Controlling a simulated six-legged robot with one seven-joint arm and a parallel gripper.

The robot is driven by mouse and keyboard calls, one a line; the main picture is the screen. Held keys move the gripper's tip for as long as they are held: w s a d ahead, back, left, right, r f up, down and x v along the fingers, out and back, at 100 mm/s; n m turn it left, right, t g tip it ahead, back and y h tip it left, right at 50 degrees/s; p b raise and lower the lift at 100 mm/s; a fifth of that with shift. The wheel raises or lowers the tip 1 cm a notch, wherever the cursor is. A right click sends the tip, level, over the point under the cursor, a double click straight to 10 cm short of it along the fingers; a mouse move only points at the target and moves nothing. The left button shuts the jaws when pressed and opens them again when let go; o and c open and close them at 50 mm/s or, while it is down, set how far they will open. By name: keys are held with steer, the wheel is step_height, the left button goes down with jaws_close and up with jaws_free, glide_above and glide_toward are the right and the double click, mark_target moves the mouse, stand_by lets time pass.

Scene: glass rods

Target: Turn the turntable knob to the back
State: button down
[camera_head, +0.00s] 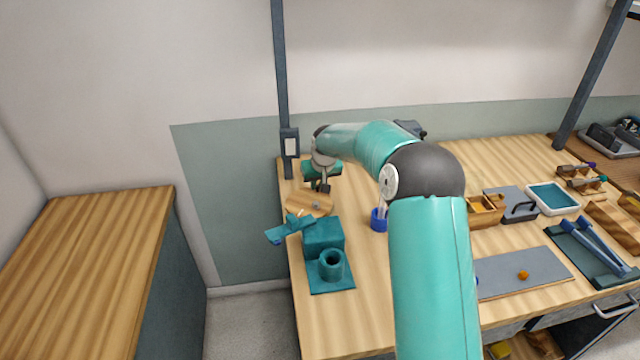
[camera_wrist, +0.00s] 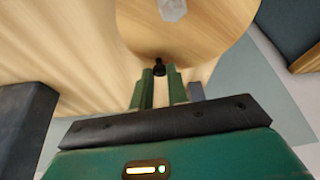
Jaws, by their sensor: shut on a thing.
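The turntable (camera_head: 297,201) is a round wooden disc near the far left corner of the bench. Its disc also fills the top of the wrist view (camera_wrist: 215,28). The small black knob (camera_wrist: 159,66) stands at the disc's near edge in the wrist view. My gripper (camera_head: 323,189) reaches down over the far side of the turntable. In the wrist view its green fingers (camera_wrist: 160,76) are shut on the knob, one on each side. In the head view the fingertips and knob are too small to make out clearly.
A teal block and ring holder (camera_head: 323,238) stands just in front of the turntable. A blue cup (camera_head: 378,221) with rods stands to its right, beside my arm. A grey upright post (camera_head: 283,90) rises at the back left corner. A grey lump (camera_wrist: 173,9) sits on the disc.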

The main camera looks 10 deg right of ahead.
steer(key=shift+w+a+n+y, duration=0.3)
steer(key=shift+a+n+y, duration=0.15)
steer(key=shift+n, duration=0.65)
steer(key=shift+w+a+n+y, duration=0.25)
steer(key=shift+a+n+y, duration=0.15)
steer(key=shift+n, duration=0.7)
steer(key=shift+g, duration=0.3)
steer(key=c, duration=1.4)
jaws_free()
steer(key=shift+r, duration=0.1)
steer(key=v, duration=1.3)
steer(key=shift+s+d+r, duration=0.1)
steer(key=shift+d+r, duration=0.05)
steer(key=shift+r, duration=0.15)
